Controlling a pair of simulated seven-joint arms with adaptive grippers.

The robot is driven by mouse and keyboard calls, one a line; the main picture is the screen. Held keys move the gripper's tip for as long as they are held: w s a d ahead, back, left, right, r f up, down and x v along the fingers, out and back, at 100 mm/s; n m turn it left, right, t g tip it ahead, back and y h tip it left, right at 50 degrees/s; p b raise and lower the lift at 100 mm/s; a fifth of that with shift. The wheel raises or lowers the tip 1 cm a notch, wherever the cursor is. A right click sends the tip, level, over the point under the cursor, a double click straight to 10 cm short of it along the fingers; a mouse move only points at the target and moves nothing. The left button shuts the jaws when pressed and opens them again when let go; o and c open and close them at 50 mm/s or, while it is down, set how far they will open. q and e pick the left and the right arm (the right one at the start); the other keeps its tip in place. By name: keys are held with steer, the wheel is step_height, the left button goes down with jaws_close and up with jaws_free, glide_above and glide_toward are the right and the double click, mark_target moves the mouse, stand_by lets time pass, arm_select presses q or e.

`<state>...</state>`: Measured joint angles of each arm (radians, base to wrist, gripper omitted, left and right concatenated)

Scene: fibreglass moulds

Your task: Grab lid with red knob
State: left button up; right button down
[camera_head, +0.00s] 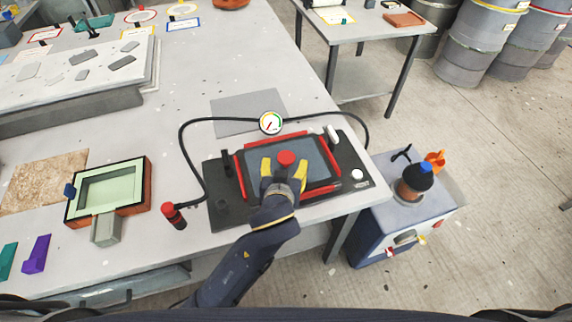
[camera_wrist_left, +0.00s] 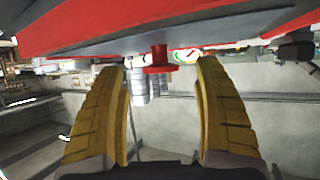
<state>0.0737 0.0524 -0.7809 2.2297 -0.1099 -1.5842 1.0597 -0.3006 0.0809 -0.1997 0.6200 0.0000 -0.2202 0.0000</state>
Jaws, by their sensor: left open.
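The lid (camera_head: 313,157) is a dark grey panel in a red frame, lying on a black base unit (camera_head: 226,207) near the table's front edge. Its red knob (camera_head: 286,158) stands up near the middle. My left gripper (camera_head: 284,168), with yellow fingers, is open over the lid, its fingertips close to the knob on either side. In the left wrist view the red knob (camera_wrist_left: 158,58) shows between the two spread fingertips (camera_wrist_left: 160,68), with a gap on each side. The lid's underside or top edge fills the top of that view. My right gripper is not in view.
A pressure gauge (camera_head: 270,123) with black hoses stands behind the lid. A red-capped fitting (camera_head: 174,215) and a green-windowed frame (camera_head: 110,188) lie to the left. A small cabinet (camera_head: 410,215) holding a dark bottle stands right of the table.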

mark_target(285, 164)
arm_select(q)
steer(key=shift+x, duration=2.05)
jaws_close()
steer(key=shift+s+f, duration=0.1)
steer(key=shift+f, duration=0.05)
